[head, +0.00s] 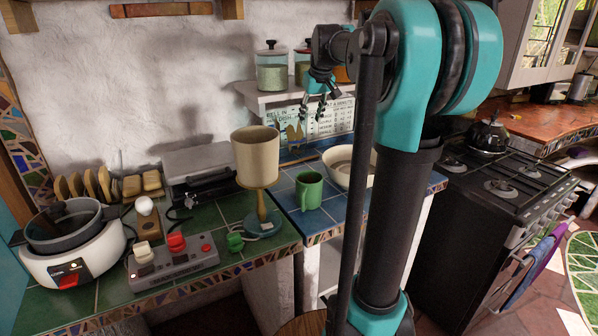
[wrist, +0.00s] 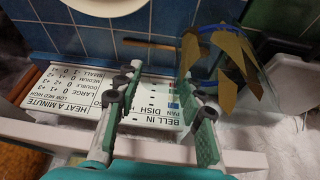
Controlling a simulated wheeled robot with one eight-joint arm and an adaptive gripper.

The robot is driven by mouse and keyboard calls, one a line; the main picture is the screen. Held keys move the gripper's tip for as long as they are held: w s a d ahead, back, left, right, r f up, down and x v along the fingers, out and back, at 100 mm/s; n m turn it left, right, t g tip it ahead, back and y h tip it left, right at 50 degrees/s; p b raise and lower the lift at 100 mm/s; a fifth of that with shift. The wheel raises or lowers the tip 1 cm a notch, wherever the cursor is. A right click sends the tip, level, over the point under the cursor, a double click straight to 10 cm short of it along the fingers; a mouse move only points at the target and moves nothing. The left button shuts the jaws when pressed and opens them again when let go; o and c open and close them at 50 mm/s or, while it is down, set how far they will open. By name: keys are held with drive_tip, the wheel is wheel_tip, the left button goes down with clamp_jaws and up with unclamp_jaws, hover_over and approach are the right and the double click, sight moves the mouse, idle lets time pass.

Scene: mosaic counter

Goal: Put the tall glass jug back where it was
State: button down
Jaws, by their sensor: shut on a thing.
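My gripper (head: 314,106) is raised in front of the wall shelf, above the blue-tiled counter. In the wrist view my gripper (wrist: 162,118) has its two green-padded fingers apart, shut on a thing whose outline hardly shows. I see no other tall glass jug standing on the counter.
A printed sign (wrist: 85,88) lies behind the fingers. Shelf jars (head: 272,72) stand close left of my gripper. Below are a green mug (head: 309,190), a pale bowl (head: 341,163) and a beige goblet-shaped lamp (head: 255,155). Pointed brown pieces (wrist: 235,55) are at right.

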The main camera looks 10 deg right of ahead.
wheel_tip(320, 180, down, 10)
idle(0.6)
drive_tip(key=c, duration=1)
unclamp_jaws()
drive_tip(key=shift+f, duration=0.1)
drive_tip(key=shift+o, duration=0.2)
drive_tip(key=v, duration=1.2)
